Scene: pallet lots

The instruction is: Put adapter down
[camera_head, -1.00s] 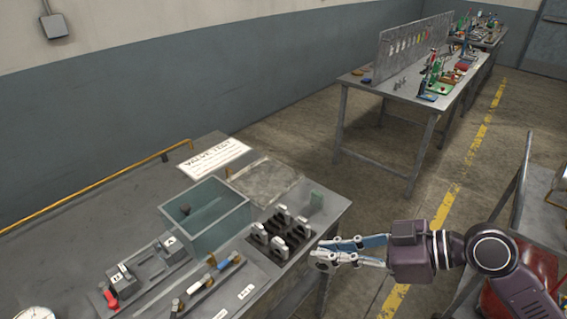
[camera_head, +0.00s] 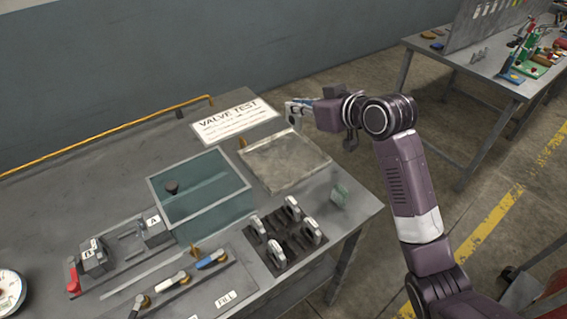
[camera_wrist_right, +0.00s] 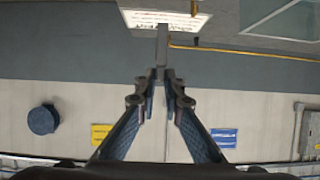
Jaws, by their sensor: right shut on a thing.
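My right gripper (camera_head: 297,108) is in the air over the far right part of the bench, near the white VALVE TEST sheet. It is shut on a small grey piece, apparently the adapter (camera_head: 291,117), which shows only partly at the fingertips. In the right wrist view, the two blue fingers (camera_wrist_right: 161,80) close around a narrow grey bar (camera_wrist_right: 162,50) that sticks out beyond the tips. Several similar silver pieces stand in a black rack (camera_head: 285,240) at the bench's front right. My left gripper is not in view.
A flat grey tray (camera_head: 285,160) lies near the gripper. Left of it stands an open glass tank (camera_head: 200,190). Valve fixtures (camera_head: 125,240) fill the front left. A second bench (camera_head: 490,65) stands behind.

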